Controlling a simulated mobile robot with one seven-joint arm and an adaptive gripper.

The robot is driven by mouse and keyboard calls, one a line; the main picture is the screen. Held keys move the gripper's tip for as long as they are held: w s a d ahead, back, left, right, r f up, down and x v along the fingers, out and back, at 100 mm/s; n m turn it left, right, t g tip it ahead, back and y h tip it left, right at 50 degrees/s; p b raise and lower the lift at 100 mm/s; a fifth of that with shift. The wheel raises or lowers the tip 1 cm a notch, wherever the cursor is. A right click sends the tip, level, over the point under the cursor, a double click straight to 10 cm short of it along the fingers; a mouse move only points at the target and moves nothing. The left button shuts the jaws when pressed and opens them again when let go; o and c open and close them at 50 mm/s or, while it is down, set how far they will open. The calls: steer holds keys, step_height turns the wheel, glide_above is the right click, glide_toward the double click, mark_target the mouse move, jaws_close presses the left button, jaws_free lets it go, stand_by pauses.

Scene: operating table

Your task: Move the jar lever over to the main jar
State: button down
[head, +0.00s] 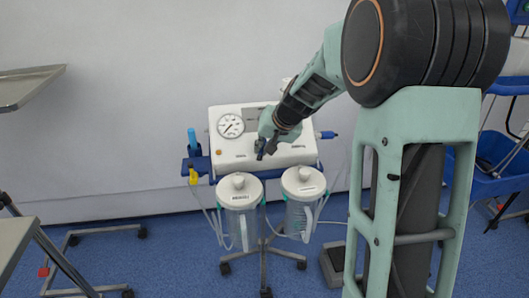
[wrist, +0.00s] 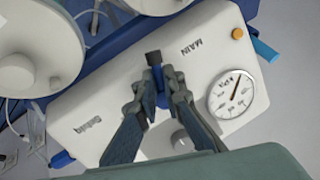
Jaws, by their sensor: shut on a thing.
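The jar lever (wrist: 153,58) has a dark end and a blue body on the white suction unit (head: 236,148). My gripper (wrist: 161,82) is shut on it, one finger on each side; its fingers hide part of the lever. In the wrist view the lever's end points up, roughly between the MAIN label at right and a second, upside-down label at left. In the head view my gripper (head: 267,147) is at the unit's front face. The left jar (head: 241,212) and right jar (head: 302,205) hang below, both lidded. I cannot tell from their labels which is the main jar.
A round gauge (head: 230,126) and an orange button (wrist: 237,33) are beside the lever. A grey knob (wrist: 181,141) is near my fingers. Clear hoses hang around the jars. A blue trolley (head: 492,160) stands at right. The wall is close behind the unit.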

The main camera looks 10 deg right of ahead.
steer(key=shift+w+a+r+m+t+b, duration=0.15)
steer(key=shift+m+t+b, duration=0.1)
steer(key=shift+m, duration=0.35)
steer(key=shift+w+r+m+t+b, duration=0.15)
steer(key=shift+m+b, duration=0.15)
steer(key=shift+m, duration=0.3)
steer(key=shift+w+a+r+m+t+b, duration=0.15)
steer(key=shift+m+t+b, duration=0.1)
steer(key=shift+m, duration=0.35)
steer(key=shift+d, duration=0.15)
steer(key=c, duration=2.1)
jaws_free()
steer(key=shift+s+d, duration=0.1)
steer(key=shift+f, duration=0.1)
steer(key=v, duration=1.2)
steer(key=shift+o, duration=0.3)
